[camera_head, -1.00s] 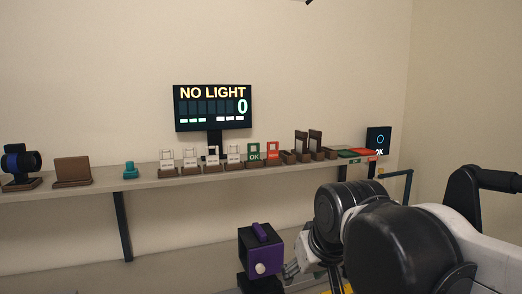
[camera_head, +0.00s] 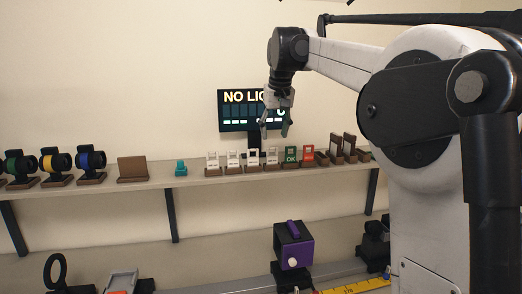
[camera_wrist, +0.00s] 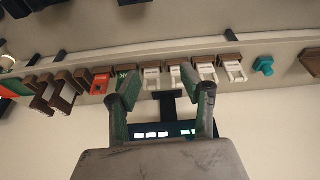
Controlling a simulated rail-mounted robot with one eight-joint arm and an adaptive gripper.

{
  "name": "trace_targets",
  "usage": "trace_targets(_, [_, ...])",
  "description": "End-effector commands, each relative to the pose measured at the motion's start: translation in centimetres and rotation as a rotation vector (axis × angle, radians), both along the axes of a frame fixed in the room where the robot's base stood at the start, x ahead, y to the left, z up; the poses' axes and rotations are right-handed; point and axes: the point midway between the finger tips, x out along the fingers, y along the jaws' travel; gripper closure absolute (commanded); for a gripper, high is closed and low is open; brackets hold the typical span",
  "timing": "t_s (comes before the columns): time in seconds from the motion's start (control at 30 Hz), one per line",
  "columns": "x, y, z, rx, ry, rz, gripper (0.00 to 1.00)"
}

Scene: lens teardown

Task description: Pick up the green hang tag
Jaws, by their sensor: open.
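The green hang tag (camera_head: 291,155), marked OK, stands upright in a dark holder on the wall shelf, just left of the red tag, in the head view. In the wrist view the green tag (camera_wrist: 127,80) is partly hidden behind my gripper's left finger. My gripper (camera_head: 276,130) is open and empty. It hangs in front of the display screen, above the shelf and slightly left of the green tag. In the wrist view the fingers of my gripper (camera_wrist: 160,92) are spread wide, with white tags beyond them.
A red tag (camera_head: 307,154) stands just right of the green one, and white tags (camera_head: 232,160) stand to its left. Brown upright frames (camera_head: 343,147) are farther right. The display screen (camera_head: 232,110) rises behind the shelf. A purple box (camera_head: 293,246) sits below.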

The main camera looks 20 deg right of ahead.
Motion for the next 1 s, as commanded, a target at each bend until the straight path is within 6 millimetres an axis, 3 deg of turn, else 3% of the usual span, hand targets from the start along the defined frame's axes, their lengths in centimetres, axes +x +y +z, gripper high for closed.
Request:
trace_targets(0.03, [1.6,-0.9,1.0,0.001,0.012,-0.004,0.59])
trace_targets(0.2, [5.5,-3.6,2.2,0.007,0.052,-0.016,0.59])
trace_targets(0.5, [10.6,-8.4,2.3,0.021,0.123,-0.034,0.59])
trace_targets(0.8, [12.7,-12.0,0.7,0.036,0.181,-0.048,0.59])
trace_targets(1.0, [13.0,-12.9,-0.2,0.040,0.196,-0.051,0.59])
